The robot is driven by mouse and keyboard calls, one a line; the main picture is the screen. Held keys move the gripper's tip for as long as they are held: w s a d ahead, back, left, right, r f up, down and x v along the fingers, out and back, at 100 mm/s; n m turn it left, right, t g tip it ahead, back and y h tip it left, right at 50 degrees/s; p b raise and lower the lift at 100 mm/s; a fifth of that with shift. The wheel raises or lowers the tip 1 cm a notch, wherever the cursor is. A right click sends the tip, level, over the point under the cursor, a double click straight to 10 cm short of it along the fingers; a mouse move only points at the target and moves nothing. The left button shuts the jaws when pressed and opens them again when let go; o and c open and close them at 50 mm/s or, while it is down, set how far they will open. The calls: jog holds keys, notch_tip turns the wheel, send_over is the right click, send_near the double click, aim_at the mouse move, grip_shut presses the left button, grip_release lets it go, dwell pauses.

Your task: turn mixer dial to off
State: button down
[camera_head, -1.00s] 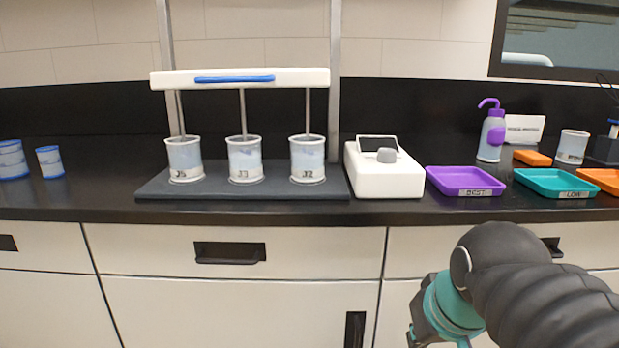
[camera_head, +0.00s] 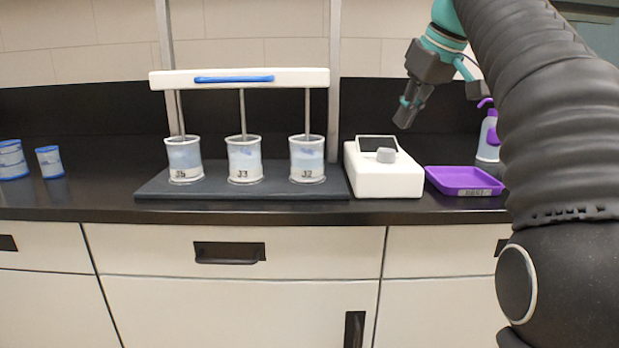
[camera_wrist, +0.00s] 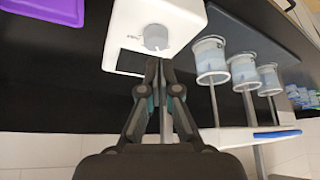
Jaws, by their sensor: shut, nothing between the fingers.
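The mixer control box (camera_head: 384,180) is white with a dark screen and stands on the black counter, right of the mixer base. Its grey dial (camera_head: 386,155) sits on the top face near the screen. The dial also shows in the wrist view (camera_wrist: 156,37), just beyond my fingertips. My gripper (camera_head: 403,118) is shut and empty, above and slightly right of the dial, pointing down. In the wrist view my gripper (camera_wrist: 158,64) has its fingertips together. I cannot tell the dial's setting; any marks around it are too small to read.
Three labelled jars, including J3 (camera_head: 245,160), stand on the dark mixer base (camera_head: 240,190) under a white beam (camera_head: 240,78) with stirring rods. A purple tray (camera_head: 465,181) lies right of the box. A wash bottle (camera_head: 487,138) is partly hidden by my arm. Blue-lidded containers (camera_head: 12,158) stand far left.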

aim_at(392, 159)
jog(key=shift+w+d+f+b, duration=0.15)
jog(key=shift+f+b, duration=0.35)
jog(key=shift+f, duration=1.15)
jog(key=shift+w+a+f+b, duration=0.1)
jog(key=shift+f+b, duration=0.4)
jog(key=shift+f, duration=1.15)
jog(key=shift+w, duration=0.2)
jog(key=shift+s+d+r+p, duration=0.1)
jog(key=shift+s+p, duration=0.2)
jog(key=shift+s, duration=0.05)
notch_tip(392, 159, up, 2)
jog(key=shift+r+p, duration=0.2)
jog(key=shift+p, duration=0.8)
jog(key=shift+r+b, duration=0.3)
jog(key=shift+r, duration=1.45)
